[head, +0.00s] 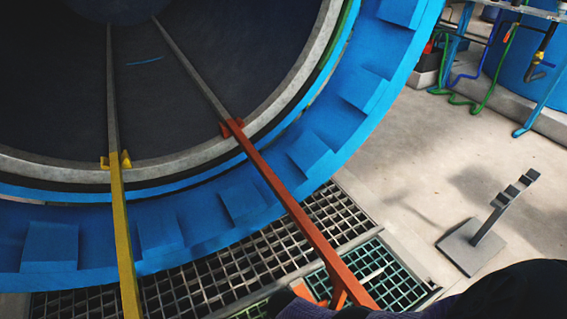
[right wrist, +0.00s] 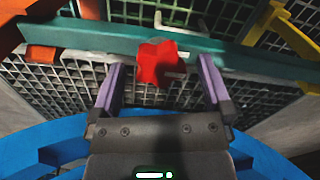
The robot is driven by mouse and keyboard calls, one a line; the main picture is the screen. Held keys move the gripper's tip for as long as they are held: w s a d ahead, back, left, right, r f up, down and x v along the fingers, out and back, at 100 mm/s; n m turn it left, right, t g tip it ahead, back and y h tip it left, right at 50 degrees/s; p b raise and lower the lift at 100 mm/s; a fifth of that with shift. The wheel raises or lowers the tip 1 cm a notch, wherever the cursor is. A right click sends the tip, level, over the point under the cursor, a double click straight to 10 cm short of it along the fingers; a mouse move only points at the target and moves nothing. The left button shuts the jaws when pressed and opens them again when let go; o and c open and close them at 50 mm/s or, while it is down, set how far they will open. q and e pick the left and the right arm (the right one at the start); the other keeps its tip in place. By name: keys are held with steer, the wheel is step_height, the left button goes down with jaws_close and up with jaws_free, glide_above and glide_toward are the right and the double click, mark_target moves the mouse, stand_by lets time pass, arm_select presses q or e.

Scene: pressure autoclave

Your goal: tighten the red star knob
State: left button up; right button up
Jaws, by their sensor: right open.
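The red star knob (right wrist: 161,63) shows in the right wrist view, in front of a teal beam (right wrist: 215,52). My right gripper (right wrist: 162,72) is open, with its two purple fingers apart. The knob appears between the fingertips, with a visible gap on each side, and the fingers do not grip it. I cannot tell how deep the knob sits between them. The knob does not show in the head view, where dark parts of my arm cover the lower right edge. My left gripper is not in view.
In the head view, the blue toothed ring (head: 245,200) of the autoclave opening fills the upper left. An orange rail (head: 290,205) and a yellow rail (head: 122,235) run out from it over floor grating (head: 240,262). A grey stand (head: 475,245) is on the right; concrete floor around it is clear.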

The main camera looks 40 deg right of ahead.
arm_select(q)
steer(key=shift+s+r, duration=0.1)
arm_select(e)
steer(key=shift+r, duration=0.1)
steer(key=shift+r+p, duration=0.4)
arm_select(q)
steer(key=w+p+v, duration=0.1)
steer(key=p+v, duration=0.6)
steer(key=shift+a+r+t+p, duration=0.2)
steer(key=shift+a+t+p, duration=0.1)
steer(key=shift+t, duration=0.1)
arm_select(e)
step_height(320, 180, up, 9)
